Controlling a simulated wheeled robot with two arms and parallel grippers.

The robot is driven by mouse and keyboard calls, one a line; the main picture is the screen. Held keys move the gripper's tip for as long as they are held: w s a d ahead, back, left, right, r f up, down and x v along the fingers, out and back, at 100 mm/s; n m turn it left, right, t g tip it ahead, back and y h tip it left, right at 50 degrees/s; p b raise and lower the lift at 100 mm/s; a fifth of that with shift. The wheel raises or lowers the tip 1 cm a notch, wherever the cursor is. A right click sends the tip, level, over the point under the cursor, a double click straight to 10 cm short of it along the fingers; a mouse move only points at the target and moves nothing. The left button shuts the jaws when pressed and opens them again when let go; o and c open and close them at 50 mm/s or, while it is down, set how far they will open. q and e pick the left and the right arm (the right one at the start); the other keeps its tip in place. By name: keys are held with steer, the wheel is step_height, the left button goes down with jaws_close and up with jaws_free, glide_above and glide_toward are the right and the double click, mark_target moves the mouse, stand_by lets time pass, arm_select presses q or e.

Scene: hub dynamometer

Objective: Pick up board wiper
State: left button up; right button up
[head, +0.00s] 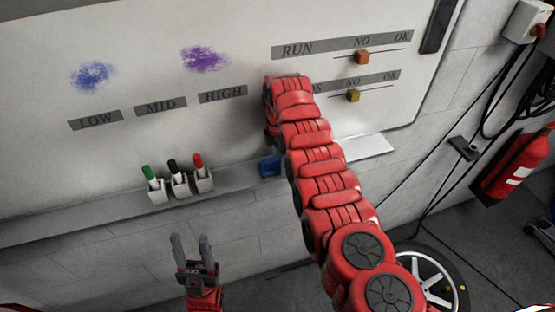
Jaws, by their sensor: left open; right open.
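A blue block (269,166), which looks like the board wiper, sits on the grey ledge (105,212) below the whiteboard. Its right side is hidden behind my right arm. My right arm reaches up across the picture to the board and bends down just above the blue block. The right gripper's fingers are hidden behind the arm, so I cannot see whether they touch the block. My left gripper (191,249) is open and empty, fingers pointing up, in front of the wall below the ledge, left of the block.
Green, black and red markers stand in grey holders (180,186) on the ledge, left of the block. The whiteboard (140,60) has blue and purple smudges, labels and two sliders. A wheel (428,279), hanging cables and a fire extinguisher (512,167) are at the right.

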steer(key=shift+f, duration=0.45)
steer(key=c, duration=1.1)
steer(key=shift+o, duration=0.2)
